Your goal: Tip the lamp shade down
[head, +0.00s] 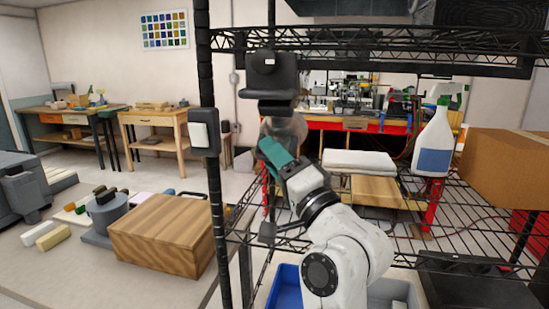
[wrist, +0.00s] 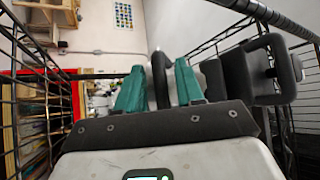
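A black lamp-like fixture (head: 272,75) with a small white label hangs by the rack post in the head view. A dull, rounded grey-brown piece (head: 288,127) sits just below it; I cannot tell for sure which part is the shade. My gripper (head: 268,146) reaches up to this piece, and its teal fingers partly cover it. In the wrist view, the fingers of my gripper (wrist: 160,68) stand apart with a dark curved bar (wrist: 161,80) between them. A firm grip on the bar does not show. A black bulky part (wrist: 240,75) is to the right.
The black wire rack surrounds my arm, with a post (head: 215,190) at left. A white spray bottle (head: 434,130), folded white cloth (head: 358,161) and cardboard box (head: 505,165) are on the shelf at right. A wooden box (head: 165,233) stands outside the rack.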

